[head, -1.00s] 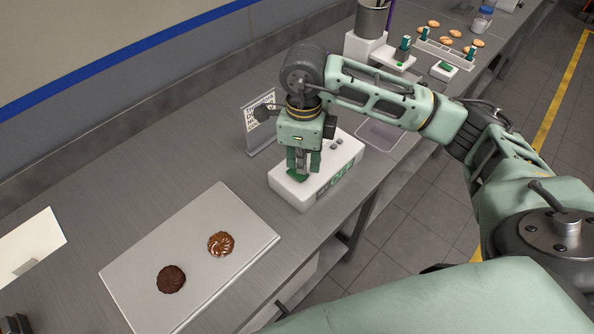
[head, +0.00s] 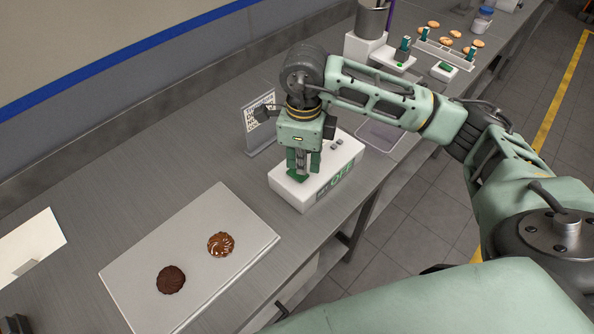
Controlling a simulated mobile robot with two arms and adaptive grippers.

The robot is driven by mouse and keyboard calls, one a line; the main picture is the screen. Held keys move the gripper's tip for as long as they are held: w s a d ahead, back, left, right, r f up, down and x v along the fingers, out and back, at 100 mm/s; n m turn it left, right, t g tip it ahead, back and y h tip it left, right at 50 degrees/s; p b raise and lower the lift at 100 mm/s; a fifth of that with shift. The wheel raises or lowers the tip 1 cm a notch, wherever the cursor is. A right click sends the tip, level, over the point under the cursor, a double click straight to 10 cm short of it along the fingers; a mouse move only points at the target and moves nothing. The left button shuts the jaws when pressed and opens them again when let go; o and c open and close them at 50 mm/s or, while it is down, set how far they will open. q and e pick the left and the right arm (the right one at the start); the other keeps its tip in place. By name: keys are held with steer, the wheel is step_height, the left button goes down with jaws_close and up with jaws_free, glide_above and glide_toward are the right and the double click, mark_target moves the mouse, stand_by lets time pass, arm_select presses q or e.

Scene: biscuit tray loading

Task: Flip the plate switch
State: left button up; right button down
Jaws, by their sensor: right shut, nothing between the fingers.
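A white control box (head: 292,195) stands on the steel bench, with a display on its front side that appears to read "OFF". A green switch (head: 296,177) sits on its top, partly hidden by my right gripper (head: 301,170). That gripper points down, shut and empty, with its fingertips at the switch; I cannot tell whether they touch it. A flat grey plate (head: 140,263) lies in front of the box. It carries a dark biscuit (head: 171,280) and a glossy brown biscuit (head: 221,245). My left gripper is not in view.
A small printed sign (head: 260,124) stands behind the box. A clear shallow tray (head: 381,134) lies to its right. Farther back are a metal pot (head: 371,19), a rack (head: 444,54) and several pale biscuits. A white sheet (head: 30,245) lies at the left.

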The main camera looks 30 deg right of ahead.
mark_target(302, 176)
steer(key=shift+f+b, duration=1.15)
steer(key=shift+f, duration=0.05)
stand_by(0.4)
steer(key=shift+s+r, duration=0.1)
steer(key=shift+r, duration=0.05)
steer(key=shift+r+p, duration=0.6)
steer(key=shift+r, duration=0.25)
steer(key=shift+r+p, duration=1.25)
steer(key=shift+r, duration=1.35)
steer(key=shift+f, duration=0.1)
